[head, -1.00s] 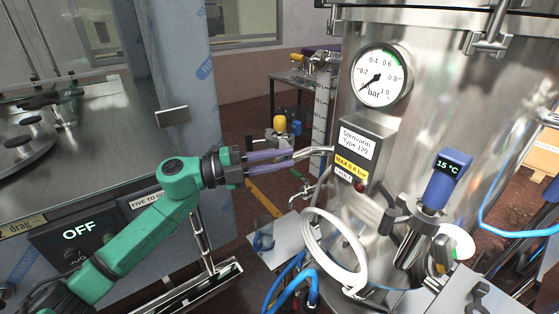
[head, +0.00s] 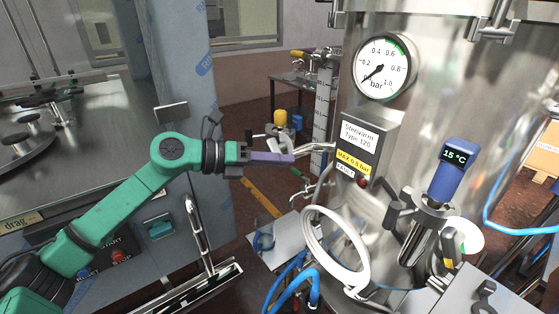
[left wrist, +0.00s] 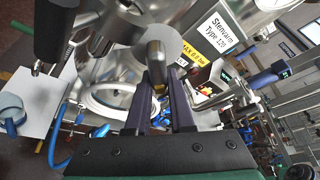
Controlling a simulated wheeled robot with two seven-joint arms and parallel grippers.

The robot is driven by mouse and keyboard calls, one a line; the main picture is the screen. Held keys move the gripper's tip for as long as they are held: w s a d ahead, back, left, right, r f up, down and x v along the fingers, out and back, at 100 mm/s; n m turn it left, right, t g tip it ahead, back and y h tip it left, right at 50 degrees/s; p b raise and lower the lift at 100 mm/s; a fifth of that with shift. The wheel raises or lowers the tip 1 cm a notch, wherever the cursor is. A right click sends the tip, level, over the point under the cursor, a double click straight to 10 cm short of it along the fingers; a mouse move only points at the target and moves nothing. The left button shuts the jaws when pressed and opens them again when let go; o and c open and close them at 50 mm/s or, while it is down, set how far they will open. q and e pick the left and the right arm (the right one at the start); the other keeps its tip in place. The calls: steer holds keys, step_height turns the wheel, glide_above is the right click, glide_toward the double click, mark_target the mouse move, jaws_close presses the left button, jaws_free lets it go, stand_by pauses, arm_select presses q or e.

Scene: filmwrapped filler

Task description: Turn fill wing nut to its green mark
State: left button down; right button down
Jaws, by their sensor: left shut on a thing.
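My left gripper (head: 293,158) has purple fingers and reaches in from the left to the side of the steel tank (head: 400,135). Its fingertips are at a bent silver metal piece (head: 318,148), which I take to be the fill wing nut, beside the labelled box. In the left wrist view the dark fingers (left wrist: 160,82) are closed on a rounded grey-brown metal part (left wrist: 156,58) of it. The fingers hide much of the nut. I cannot make out its green mark. My right gripper is not in view.
A pressure gauge (head: 383,70) sits above the grey labelled box (head: 362,145). A blue 15 °C display (head: 452,170) stands at the right. A white hose loop (head: 335,245) and blue hoses (head: 290,285) lie below. A steel cabinet post (head: 185,100) stands behind my left arm.

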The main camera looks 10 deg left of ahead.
arm_select(q)
steer(key=shift+w+a+f+m+t+y, duration=0.15)
steer(key=shift+m+y, duration=0.1)
steer(key=shift+m, duration=0.2)
steer(key=shift+a+m+t+y, duration=0.15)
steer(key=shift+m+y, duration=0.1)
steer(key=shift+m, duration=0.2)
steer(key=c, duration=0.8)
jaws_free()
steer(key=shift+d, duration=0.1)
steer(key=shift+b, duration=0.3)
steer(key=shift+s+a, duration=0.2)
steer(key=shift+a, duration=0.25)
steer(key=b+v, duration=0.9)
steer(key=v, duration=0.4)
steer(key=shift+s+a+r, duration=0.1)
steer(key=shift+s+r, duration=0.15)
steer(key=shift+r, duration=0.05)
